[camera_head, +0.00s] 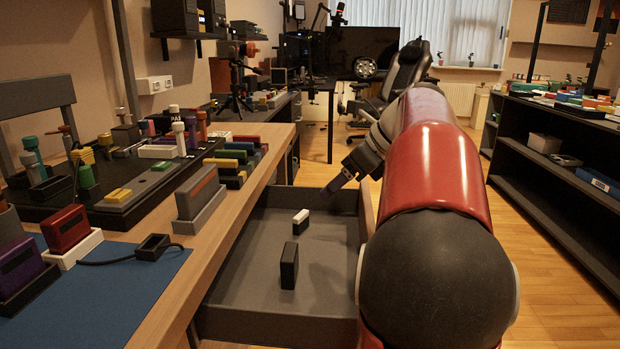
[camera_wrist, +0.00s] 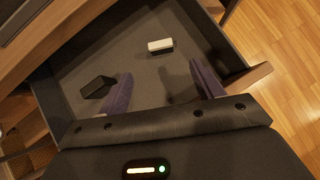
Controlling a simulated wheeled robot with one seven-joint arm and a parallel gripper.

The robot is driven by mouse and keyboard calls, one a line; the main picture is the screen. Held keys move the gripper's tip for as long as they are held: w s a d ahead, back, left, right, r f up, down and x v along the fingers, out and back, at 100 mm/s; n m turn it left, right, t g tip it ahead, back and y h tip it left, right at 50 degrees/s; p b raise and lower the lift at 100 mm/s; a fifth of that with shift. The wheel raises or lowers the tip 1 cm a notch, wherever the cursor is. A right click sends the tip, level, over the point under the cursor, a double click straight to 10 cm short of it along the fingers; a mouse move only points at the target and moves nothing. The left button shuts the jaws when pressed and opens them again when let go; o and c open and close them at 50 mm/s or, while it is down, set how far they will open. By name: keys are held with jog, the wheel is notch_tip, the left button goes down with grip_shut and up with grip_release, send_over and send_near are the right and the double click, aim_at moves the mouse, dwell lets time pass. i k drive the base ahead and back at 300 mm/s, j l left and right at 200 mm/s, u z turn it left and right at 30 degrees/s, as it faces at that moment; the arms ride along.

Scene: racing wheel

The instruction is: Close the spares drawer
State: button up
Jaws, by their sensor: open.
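The spares drawer (camera_head: 240,268) is pulled out from under the wooden workbench, a grey tray with dark walls. Inside it stand a black block (camera_head: 289,265) and a smaller white-topped block (camera_head: 301,221). In the wrist view the drawer (camera_wrist: 130,72) lies below my gripper, with the white block (camera_wrist: 160,45) and the black block (camera_wrist: 97,87) on its floor. My gripper (camera_head: 336,186) is open and empty over the drawer, near its outer front side. In the wrist view my gripper (camera_wrist: 158,90) has its fingers apart. The drawer's wooden front edge (camera_wrist: 248,76) is beside the right finger.
The workbench (camera_head: 235,200) on the left carries several coloured blocks, racks and a blue mat (camera_head: 110,290). A black shelf unit (camera_head: 555,180) stands at the right. An office chair (camera_head: 405,70) is at the back. The wooden floor (camera_head: 535,270) between drawer and shelf is clear.

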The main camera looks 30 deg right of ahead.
aim_at(245, 302)
jog(key=k+l, duration=0.85)
